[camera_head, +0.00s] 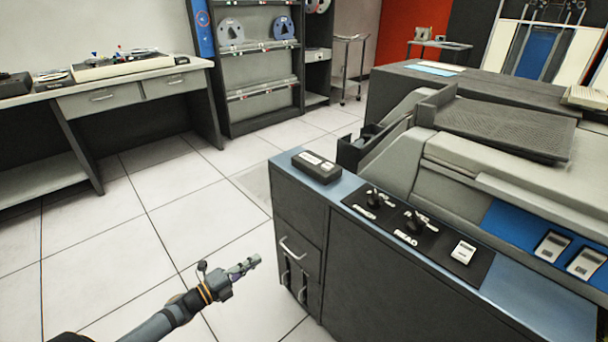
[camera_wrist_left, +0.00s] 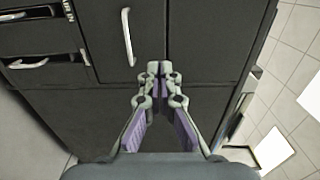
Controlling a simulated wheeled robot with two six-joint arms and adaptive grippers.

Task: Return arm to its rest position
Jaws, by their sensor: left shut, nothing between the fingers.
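My left gripper (camera_head: 245,266) reaches in from the lower left in the head view, in the air over the floor and left of the dark cabinet (camera_head: 390,290). Its fingers are shut with nothing between them. In the left wrist view the gripper (camera_wrist_left: 160,72) points at the cabinet front (camera_wrist_left: 190,40), with its fingertips together just right of a vertical metal handle (camera_wrist_left: 127,37). I cannot tell the exact gap to the cabinet. My right gripper is not in view.
The cabinet top carries a small black box (camera_head: 317,167), a switch panel (camera_head: 405,225) and a large grey machine (camera_head: 470,160). Drawer handles (camera_head: 292,248) stick out from its side. A desk (camera_head: 140,85) and shelving (camera_head: 262,70) stand behind. Tiled floor (camera_head: 190,215) lies free between.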

